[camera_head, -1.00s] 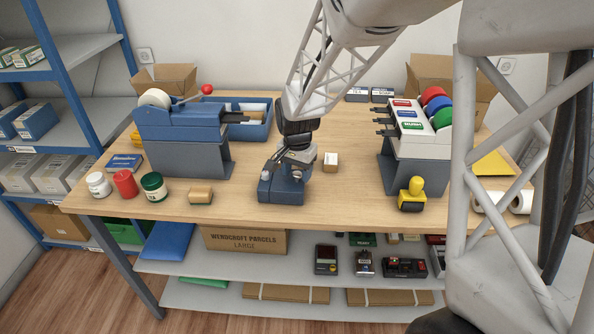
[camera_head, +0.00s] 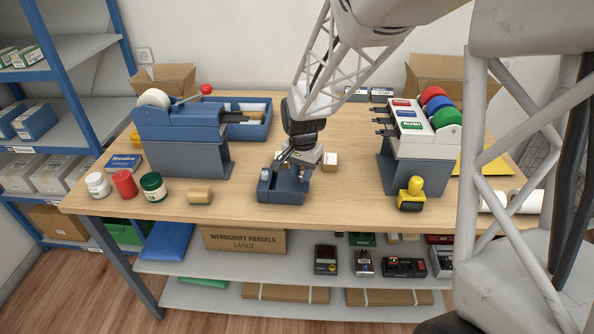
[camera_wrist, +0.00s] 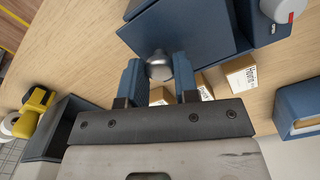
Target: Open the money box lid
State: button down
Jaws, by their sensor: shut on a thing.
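The money box (camera_head: 280,197) is a small blue box near the front middle of the table. My gripper (camera_head: 298,172) is over its right part in the head view. In the wrist view, my gripper (camera_wrist: 159,76) has its two blue fingers shut on a round silver knob (camera_wrist: 158,64). The knob sits at the edge of a flat dark blue panel (camera_wrist: 185,30), which looks like the lid. How far the lid is raised cannot be told. The arm and fingers hide part of the box in the head view.
A small parcel (camera_head: 330,161) stands close behind the box. A wooden-handled item (camera_head: 200,196) lies left of the box.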

jog(key=shift+d, duration=2.65)
jog(key=c, duration=0.8)
grip_release()
jog(key=shift+c, duration=0.2)
jog(key=shift+r, duration=0.1)
notch_tip(320, 180, up, 8)
jog(key=shift+s, duration=0.1)
jog(key=shift+d, duration=0.1)
